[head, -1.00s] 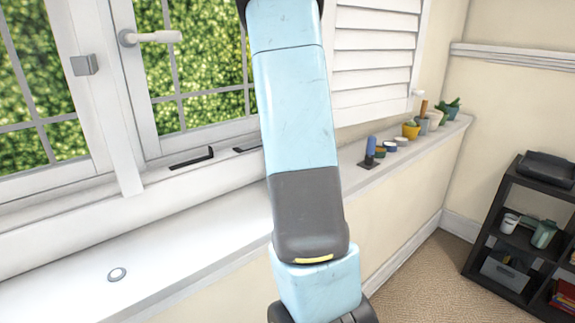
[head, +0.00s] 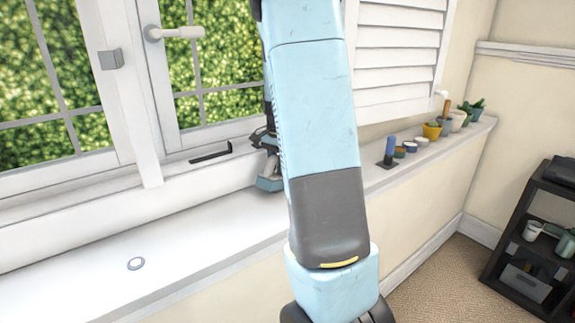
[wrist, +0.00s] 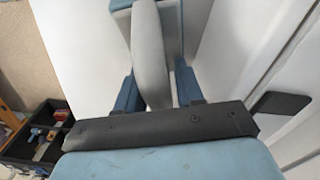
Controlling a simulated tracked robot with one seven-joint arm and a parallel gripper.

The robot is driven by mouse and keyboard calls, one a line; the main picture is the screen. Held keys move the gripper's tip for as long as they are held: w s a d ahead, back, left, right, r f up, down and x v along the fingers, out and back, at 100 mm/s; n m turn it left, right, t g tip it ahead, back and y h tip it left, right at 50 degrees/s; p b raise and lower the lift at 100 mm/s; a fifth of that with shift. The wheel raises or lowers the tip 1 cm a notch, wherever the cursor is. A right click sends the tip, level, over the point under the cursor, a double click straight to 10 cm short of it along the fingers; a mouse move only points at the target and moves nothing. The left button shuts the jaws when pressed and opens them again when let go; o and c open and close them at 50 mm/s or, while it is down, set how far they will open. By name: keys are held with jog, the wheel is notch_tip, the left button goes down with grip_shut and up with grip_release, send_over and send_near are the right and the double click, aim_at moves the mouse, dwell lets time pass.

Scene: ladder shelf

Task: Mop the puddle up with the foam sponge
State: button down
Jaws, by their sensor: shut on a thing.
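In the wrist view, my gripper (wrist: 157,88) has its blue fingers closed on either side of a pale grey slab, which looks like the foam sponge (wrist: 151,55). The sponge stands on edge between the fingers, over a white surface that looks like the sill. I cannot tell whether it touches that surface. In the head view, part of my gripper end shows left of my arm, low over the window sill (head: 205,232); my arm hides the rest and the sponge. I cannot make out the puddle in either view.
Black window stay (head: 211,153) is behind. A dark shelf (head: 530,240) stands at right.

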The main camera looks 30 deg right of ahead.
jog(key=a, duration=0.2)
jog(key=shift+w+a+f, duration=0.25)
jog(key=shift+a, duration=0.05)
jog(key=shift+d+r, duration=0.1)
jog(key=shift+r, duration=0.2)
jog(key=shift+w+d+r, duration=0.1)
jog(key=shift+r, duration=1.85)
jog(key=shift+d+r, duration=0.1)
jog(key=shift+r, duration=1.85)
